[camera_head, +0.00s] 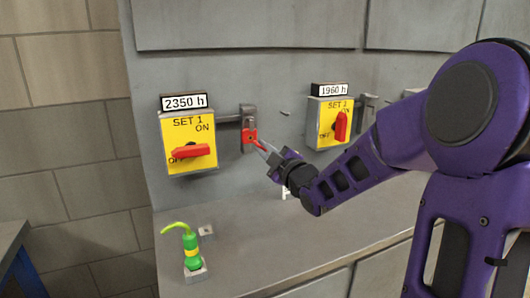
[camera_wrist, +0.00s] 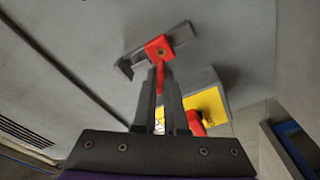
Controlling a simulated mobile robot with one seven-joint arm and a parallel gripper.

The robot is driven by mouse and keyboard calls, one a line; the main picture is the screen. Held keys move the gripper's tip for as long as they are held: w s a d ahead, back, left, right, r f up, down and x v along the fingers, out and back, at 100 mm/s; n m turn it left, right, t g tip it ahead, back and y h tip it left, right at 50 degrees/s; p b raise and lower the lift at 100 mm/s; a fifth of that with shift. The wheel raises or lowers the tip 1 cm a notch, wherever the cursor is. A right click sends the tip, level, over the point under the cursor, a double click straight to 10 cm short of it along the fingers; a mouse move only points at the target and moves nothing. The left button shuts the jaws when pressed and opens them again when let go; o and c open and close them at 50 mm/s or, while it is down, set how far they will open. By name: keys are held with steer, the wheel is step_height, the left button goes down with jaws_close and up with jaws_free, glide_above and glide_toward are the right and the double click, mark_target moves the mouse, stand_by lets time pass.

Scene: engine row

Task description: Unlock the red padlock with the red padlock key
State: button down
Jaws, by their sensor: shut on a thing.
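The red padlock (camera_head: 248,138) hangs on a grey hasp (camera_head: 249,112) to the right of the left yellow switch box. In the wrist view the padlock (camera_wrist: 158,46) is straight ahead of my fingertips, on the grey bracket. My gripper (camera_head: 267,147) is shut on the thin red padlock key, which shows between the fingers in the wrist view (camera_wrist: 160,77). The key's far end meets the padlock's face in that view. I cannot tell whether it is inside the keyhole. Whether the shackle is closed is too small to tell.
The left switch box (camera_head: 188,137), labelled 2350 h, has its red handle pointing to OFF. The right box (camera_head: 326,135), labelled 1960 h, has its handle upright. A green and yellow object (camera_head: 191,251) stands on the grey ledge (camera_head: 235,265), whose middle is mostly clear.

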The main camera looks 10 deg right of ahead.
steer(key=shift+b+x, duration=0.35)
steer(key=shift+x, duration=1.7)
steer(key=shift+w+f+n, duration=0.1)
steer(key=shift+f+n, duration=0.05)
steer(key=shift+n, duration=0.15)
steer(key=n, duration=0.4)
steer(key=shift+g, duration=0.3)
steer(key=n, duration=0.6)
steer(key=shift+d+n+g, duration=0.15)
steer(key=shift+n+g, duration=0.15)
steer(key=shift+g, duration=0.1)
steer(key=shift+f, duration=0.95)
steer(key=shift+a+v, duration=0.15)
steer(key=shift+v, duration=1.1)
steer(key=shift+a+v, duration=0.15)
steer(key=shift+v, duration=1.1)
